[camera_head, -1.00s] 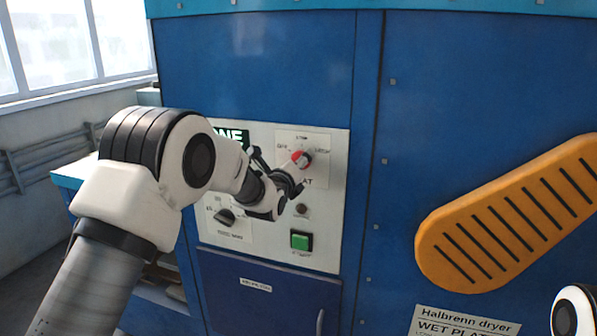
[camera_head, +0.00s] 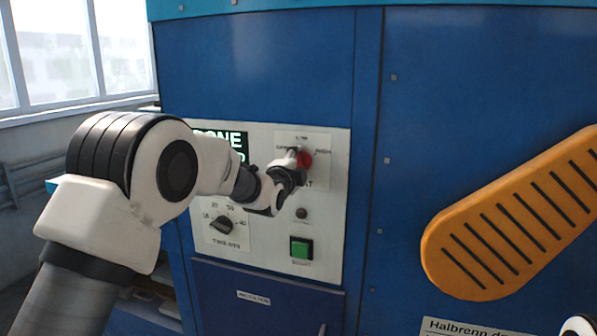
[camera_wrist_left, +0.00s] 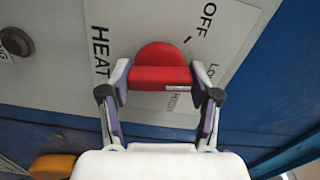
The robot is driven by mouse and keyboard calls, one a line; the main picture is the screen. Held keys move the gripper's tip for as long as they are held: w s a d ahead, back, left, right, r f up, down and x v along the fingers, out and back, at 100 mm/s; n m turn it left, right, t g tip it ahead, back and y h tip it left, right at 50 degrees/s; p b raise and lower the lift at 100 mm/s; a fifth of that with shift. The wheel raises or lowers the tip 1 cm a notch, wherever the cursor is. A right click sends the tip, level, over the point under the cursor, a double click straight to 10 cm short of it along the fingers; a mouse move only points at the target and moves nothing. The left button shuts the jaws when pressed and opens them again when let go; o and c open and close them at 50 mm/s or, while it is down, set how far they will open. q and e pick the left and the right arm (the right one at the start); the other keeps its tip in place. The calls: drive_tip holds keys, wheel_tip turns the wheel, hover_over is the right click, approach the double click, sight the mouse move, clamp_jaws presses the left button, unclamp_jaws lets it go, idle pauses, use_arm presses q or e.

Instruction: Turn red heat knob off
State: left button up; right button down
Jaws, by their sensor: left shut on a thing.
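The red heat knob (camera_head: 305,159) sits on the white control panel (camera_head: 325,225), in its upper right part. In the left wrist view the knob (camera_wrist_left: 162,68) shows as a red half-round shape between my two fingers. My left gripper (camera_head: 291,166) is shut on it, with a finger on each side (camera_wrist_left: 160,88). The printed words OFF, LOW, HIGH and HEAT surround the knob. I cannot tell for certain which word it points to. My right gripper is not in view; only a bit of my right arm shows at the lower right corner.
A black timer knob (camera_head: 222,224) and a green button (camera_head: 301,248) are on the panel below. A lit display (camera_head: 222,138) reads DONE, partly hidden by my arm. An orange slotted guard (camera_head: 510,218) stands out at the right. Blue cabinet walls surround the panel.

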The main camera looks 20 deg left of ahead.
use_arm(q)
drive_tip(key=n+b, duration=0.1)
drive_tip(key=n, duration=0.4)
drive_tip(key=shift+f+n+b, duration=0.15)
drive_tip(key=shift+n+b, duration=0.15)
drive_tip(key=shift+b, duration=0.1)
drive_tip(key=shift+n+b, duration=0.4)
drive_tip(key=shift+n, duration=1.8)
drive_tip(key=o, duration=1.2)
drive_tip(key=shift+c, duration=0.2)
drive_tip(key=s, duration=1.2)
drive_tip(key=shift+a, duration=0.25)
